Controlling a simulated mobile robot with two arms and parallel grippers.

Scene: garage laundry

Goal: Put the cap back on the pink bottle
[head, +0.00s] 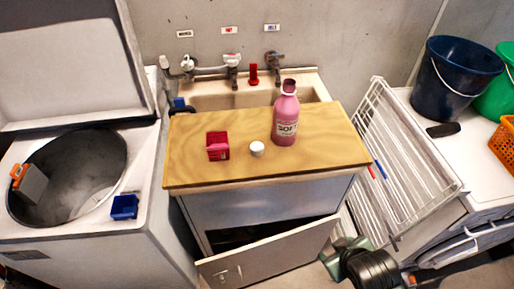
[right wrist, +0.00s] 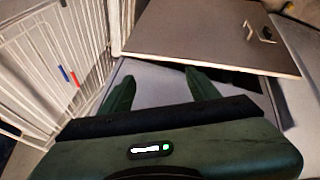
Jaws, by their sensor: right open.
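The pink bottle (head: 286,116) stands upright and uncapped on the right part of the wooden board in front of the sink. A small white cap (head: 257,148) lies on the board, left of the bottle and nearer the front edge. My right gripper (head: 341,249) is low at the bottom right, beside the cabinet and well below the board. In the right wrist view its two green fingers (right wrist: 155,88) are apart with nothing between them. Neither bottle nor cap shows in that view. My left gripper is not in view.
A red box (head: 217,146) stands on the wooden board (head: 190,170) left of the cap. The cabinet door (head: 270,258) hangs open below. A white drying rack (head: 410,165) leans at the right. An open washer (head: 70,175) stands left.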

